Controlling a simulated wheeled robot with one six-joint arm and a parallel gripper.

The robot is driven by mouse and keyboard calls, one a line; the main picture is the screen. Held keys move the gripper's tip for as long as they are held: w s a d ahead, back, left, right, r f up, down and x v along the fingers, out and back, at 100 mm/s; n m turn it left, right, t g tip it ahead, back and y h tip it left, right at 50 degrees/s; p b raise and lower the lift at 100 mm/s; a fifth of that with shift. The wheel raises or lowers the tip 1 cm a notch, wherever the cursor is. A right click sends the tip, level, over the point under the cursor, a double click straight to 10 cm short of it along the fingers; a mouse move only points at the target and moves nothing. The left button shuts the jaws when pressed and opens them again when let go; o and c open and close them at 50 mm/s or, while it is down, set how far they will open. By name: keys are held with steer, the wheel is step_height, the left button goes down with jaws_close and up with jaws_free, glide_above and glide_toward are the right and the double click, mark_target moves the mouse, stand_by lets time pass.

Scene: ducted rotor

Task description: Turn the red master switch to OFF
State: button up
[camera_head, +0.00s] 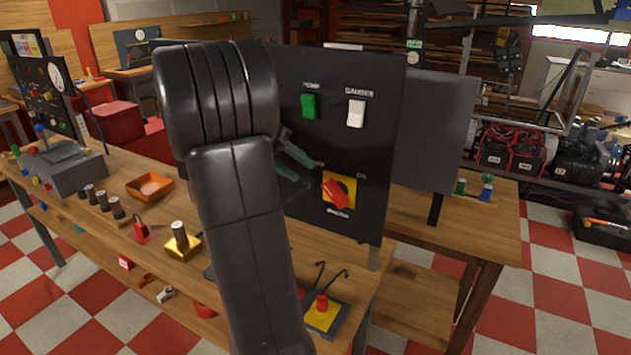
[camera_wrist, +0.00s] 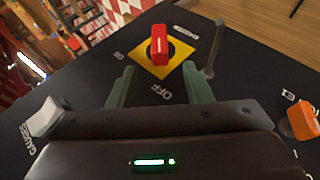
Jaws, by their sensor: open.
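The red master switch (camera_head: 335,194) is a red handle on a yellow plate (camera_head: 350,183), low on a black upright panel (camera_head: 390,110). An ON label is beside the plate. In the wrist view the red handle (camera_wrist: 159,45) runs roughly up and down the picture, with ON at its left and OFF below it. I cannot tell which label it points to. My gripper (camera_wrist: 160,68) is open, its two green fingers apart and empty. Its fingertips are just short of the handle, either side of its near end. In the head view my gripper (camera_head: 316,174) is left of the switch.
A green pump switch (camera_head: 309,105) and a white gauges switch (camera_head: 355,113) sit higher on the panel. A grey lever (camera_wrist: 213,52) stands close to my right finger in the wrist view, with an orange knob (camera_wrist: 302,121) farther right. The wooden bench (camera_head: 110,215) holds several small items.

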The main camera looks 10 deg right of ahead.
mark_target(325, 187)
steer(key=shift+v, duration=1.55)
steer(key=shift+d+f, duration=0.1)
steer(key=x, duration=1.3)
steer(key=shift+d+f, duration=0.15)
steer(key=shift+d, duration=0.1)
steer(key=shift+p, duration=0.3)
steer(key=shift+a, duration=0.1)
